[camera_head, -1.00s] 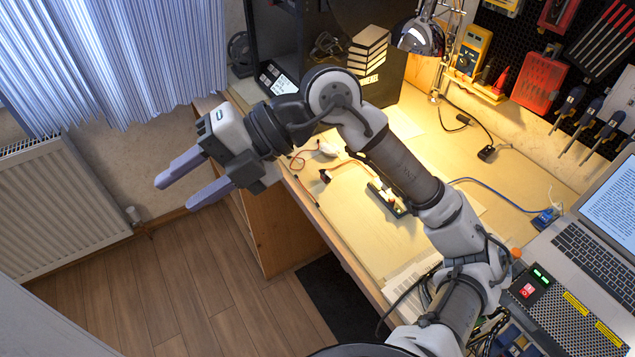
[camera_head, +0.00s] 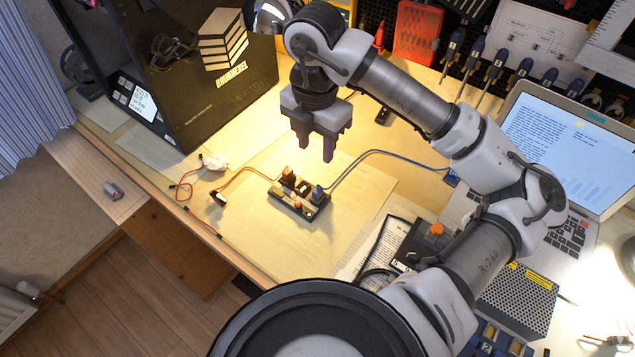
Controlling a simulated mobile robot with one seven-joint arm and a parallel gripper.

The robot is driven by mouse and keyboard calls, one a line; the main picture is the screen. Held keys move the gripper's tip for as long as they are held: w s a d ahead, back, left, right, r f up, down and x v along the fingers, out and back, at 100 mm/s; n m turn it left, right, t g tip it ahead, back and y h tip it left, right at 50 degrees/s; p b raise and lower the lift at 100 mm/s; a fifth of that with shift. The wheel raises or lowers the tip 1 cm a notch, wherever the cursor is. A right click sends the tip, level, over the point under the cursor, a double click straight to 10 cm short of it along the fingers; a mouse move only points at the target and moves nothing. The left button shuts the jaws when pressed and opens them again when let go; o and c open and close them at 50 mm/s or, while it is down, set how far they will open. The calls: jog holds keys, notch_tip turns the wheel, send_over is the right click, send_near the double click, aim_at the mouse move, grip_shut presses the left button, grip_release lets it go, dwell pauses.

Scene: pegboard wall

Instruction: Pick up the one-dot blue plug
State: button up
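A blue plug (camera_head: 318,194) sits at the right end of a small dark socket block (camera_head: 288,205) on the lit table. A blue cable (camera_head: 382,152) runs from it to the right, to another blue piece (camera_head: 452,177) beside the laptop, partly hidden by my arm. Dots on either blue piece are too small to read. My gripper (camera_head: 314,150) points down above the table, behind the socket block in the picture. Its two fingers are apart with nothing between them.
An orange-cabled plug (camera_head: 288,174) stands at the block's far side. A loose black plug (camera_head: 218,198) lies to the left. A large black box (camera_head: 190,100) stands at the back left. A laptop (camera_head: 560,150) stands right. Papers cover bare table around the block.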

send_over(318, 190)
jog(key=f, duration=0.7)
jog(key=shift+w+a+p, duration=0.15)
jog(key=shift+a+p, duration=0.1)
jog(key=shift+p, duration=0.15)
jog(key=f, duration=0.1)
jog(key=f+p, duration=0.1)
jog(key=f, duration=0.2)
jog(key=shift+s+d+f+p, duration=0.1)
jog(key=shift+s+d+p, duration=0.15)
jog(key=shift+p, duration=0.1)
jog(key=shift+w+f, duration=0.1)
jog(key=shift+f, duration=0.55)
grip_shut()
